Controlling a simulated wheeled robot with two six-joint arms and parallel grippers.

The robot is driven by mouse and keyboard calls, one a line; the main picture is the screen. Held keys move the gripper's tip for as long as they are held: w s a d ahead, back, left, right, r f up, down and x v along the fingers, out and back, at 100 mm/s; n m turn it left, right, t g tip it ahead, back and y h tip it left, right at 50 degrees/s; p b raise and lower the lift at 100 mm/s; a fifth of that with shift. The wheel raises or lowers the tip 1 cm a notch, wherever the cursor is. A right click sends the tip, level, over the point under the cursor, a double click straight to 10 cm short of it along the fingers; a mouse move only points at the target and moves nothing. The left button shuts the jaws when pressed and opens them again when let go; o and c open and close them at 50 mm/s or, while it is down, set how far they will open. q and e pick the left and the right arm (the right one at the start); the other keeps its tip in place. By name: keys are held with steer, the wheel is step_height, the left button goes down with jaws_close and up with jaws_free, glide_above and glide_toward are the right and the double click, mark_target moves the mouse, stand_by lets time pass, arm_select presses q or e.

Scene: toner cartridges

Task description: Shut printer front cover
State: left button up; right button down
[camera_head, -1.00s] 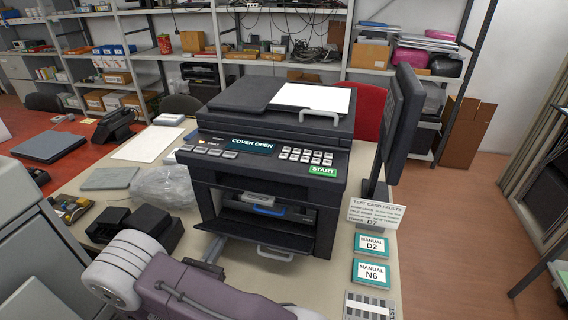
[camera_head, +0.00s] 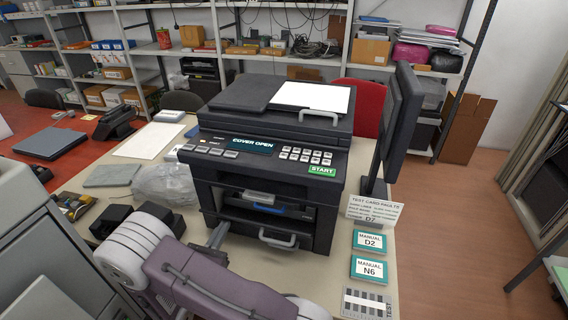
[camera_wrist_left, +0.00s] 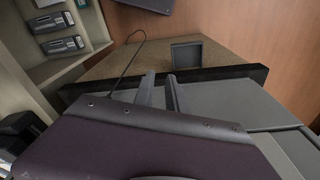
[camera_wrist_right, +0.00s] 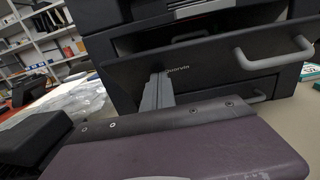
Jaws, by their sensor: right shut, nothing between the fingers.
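The dark printer (camera_head: 262,160) stands on the table, and its display reads COVER OPEN. Its front cover (camera_head: 245,226) is swung partly up, tilted, with a gap above its top edge; a blue-marked part (camera_head: 268,208) shows inside. The cover's grey handle (camera_head: 278,238) faces me. In the right wrist view the cover (camera_wrist_right: 215,62) leans outward. My right gripper (camera_head: 217,236) is shut and empty at the cover's left part; its fingertips (camera_wrist_right: 158,84) seem to touch the outer face. My left gripper (camera_wrist_left: 161,86) is open and empty, away from the printer, above grey surfaces.
A crumpled clear bag (camera_head: 166,184) and a black box (camera_head: 165,218) lie left of the printer.

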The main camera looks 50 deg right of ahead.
steer(key=shift+r, duration=0.1)
steer(key=shift+w+d+r+p, duration=0.25)
steer(key=shift+d+r+p, duration=0.1)
steer(key=shift+d, duration=0.25)
steer(key=shift+w+d+r+p, duration=0.2)
steer(key=shift+d+r+p, duration=0.15)
steer(key=shift+d, duration=0.2)
steer(key=shift+r+p+x, duration=0.25)
steer(key=shift+p+x, duration=0.1)
steer(key=shift+x, duration=1)
steer(key=v, duration=0.8)
